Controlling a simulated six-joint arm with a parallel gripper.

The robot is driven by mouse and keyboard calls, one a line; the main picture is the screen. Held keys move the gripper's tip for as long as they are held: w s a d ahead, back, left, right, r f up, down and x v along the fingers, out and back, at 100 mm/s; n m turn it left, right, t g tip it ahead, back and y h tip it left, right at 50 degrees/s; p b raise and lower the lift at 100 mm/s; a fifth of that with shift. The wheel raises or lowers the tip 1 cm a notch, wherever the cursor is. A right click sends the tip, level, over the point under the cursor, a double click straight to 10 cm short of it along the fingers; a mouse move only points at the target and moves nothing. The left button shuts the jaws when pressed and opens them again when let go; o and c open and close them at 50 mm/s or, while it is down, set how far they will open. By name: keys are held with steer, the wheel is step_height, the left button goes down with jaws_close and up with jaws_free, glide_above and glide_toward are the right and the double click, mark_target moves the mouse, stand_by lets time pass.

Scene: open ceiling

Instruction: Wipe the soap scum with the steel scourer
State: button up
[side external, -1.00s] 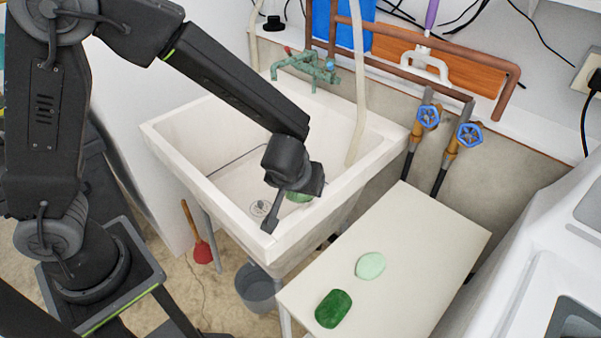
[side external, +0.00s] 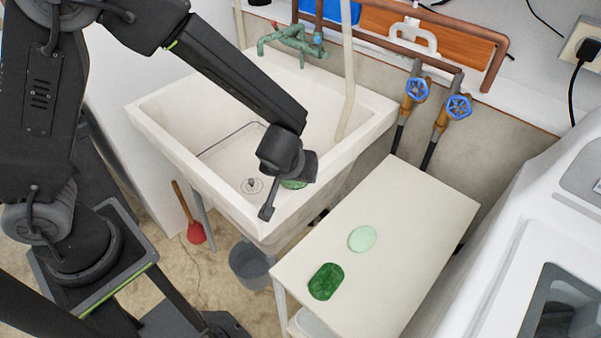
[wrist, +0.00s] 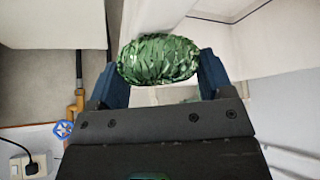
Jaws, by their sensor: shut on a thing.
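My gripper (side external: 293,180) is over the near right part of the white sink, by its front right wall. In the wrist view my gripper (wrist: 158,68) is shut on a green, crinkled, shiny oval pad, the steel scourer (wrist: 158,58), with a blue finger on each side. Only a small green part of the scourer (side external: 294,185) shows below the gripper in the side view. The sink (side external: 165,120) has a drain in its floor. I cannot make out the soap scum; the arm and scourer cover part of the sink. Whether the scourer touches the sink is unclear.
A white table (side external: 405,235) beside the sink carries a pale green oval (side external: 362,239) and a dark green pad (side external: 326,281). A pale hose (side external: 346,85) hangs into the sink. Green taps (side external: 293,42) are behind it. A grey bucket (side external: 250,264) stands below.

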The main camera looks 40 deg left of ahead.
steer(key=shift+a, duration=0.5)
steer(key=shift+a+r, duration=0.1)
steer(key=shift+r, duration=3.95)
